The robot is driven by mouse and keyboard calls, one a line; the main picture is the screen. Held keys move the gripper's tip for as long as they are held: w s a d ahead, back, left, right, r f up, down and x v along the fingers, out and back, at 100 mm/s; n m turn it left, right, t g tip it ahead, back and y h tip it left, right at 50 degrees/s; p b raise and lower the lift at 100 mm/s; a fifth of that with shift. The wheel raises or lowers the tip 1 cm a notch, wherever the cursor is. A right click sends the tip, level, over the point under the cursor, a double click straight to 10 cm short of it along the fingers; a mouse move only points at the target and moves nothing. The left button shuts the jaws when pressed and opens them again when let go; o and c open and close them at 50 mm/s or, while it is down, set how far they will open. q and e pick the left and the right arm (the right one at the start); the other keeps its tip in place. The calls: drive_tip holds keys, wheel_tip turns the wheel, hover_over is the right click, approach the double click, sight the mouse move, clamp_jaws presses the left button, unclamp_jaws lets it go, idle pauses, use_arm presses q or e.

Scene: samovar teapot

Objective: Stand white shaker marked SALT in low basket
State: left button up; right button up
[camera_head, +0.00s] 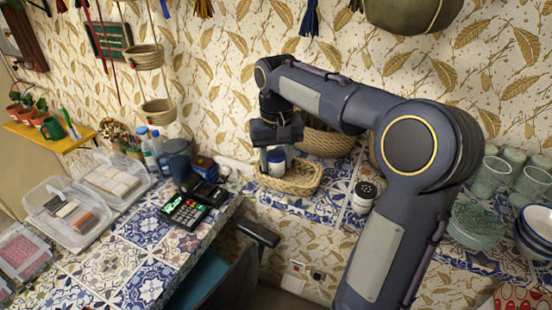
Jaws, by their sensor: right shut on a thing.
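My right gripper (275,157) points down over the left part of the low woven basket (311,184). It is shut on a small white shaker with a dark blue upper part (277,160). The shaker looks upright, with its lower end within the basket rim; I cannot tell if it touches the bottom. Any marking on it is too small to read. Another white shaker with a dark perforated lid (364,194) stands on the tiled counter, right of the basket. Its lettering cannot be read. My left gripper is not in view.
A taller woven basket (328,143) stands behind the low one. A card terminal (184,211) and clear boxes (66,215) are on the left counter. Green bowls (477,222) and glasses (491,176) stand at the right. A gap separates the counters.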

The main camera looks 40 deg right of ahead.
sight(276, 155)
drive_tip(key=shift+f, duration=0.2)
drive_tip(key=o, duration=0.7)
wheel_tip(276, 155, up, 12)
drive_tip(key=shift+r+p, duration=0.1)
drive_tip(key=shift+p, duration=0.2)
drive_tip(key=s+a+f+n+t+y, duration=0.1)
drive_tip(key=s+a+f+t, duration=0.1)
drive_tip(key=s+a+f, duration=0.3)
drive_tip(key=s+a+f+n+t+y, duration=0.1)
drive_tip(key=s+a+f, duration=0.4)
drive_tip(key=s+f, duration=0.2)
drive_tip(key=s+a+f+n+t+y, duration=0.1)
drive_tip(key=s+a+f+t, duration=0.1)
drive_tip(key=s+a+f, duration=0.3)
drive_tip(key=shift+s+a+f+t+y, duration=0.15)
drive_tip(key=shift+s+f, duration=0.15)
drive_tip(key=shift+s, duration=0.3)
drive_tip(key=shift+s+a+f+t+y, duration=0.15)
drive_tip(key=shift+s+f, duration=0.1)
drive_tip(key=shift+s, duration=0.3)
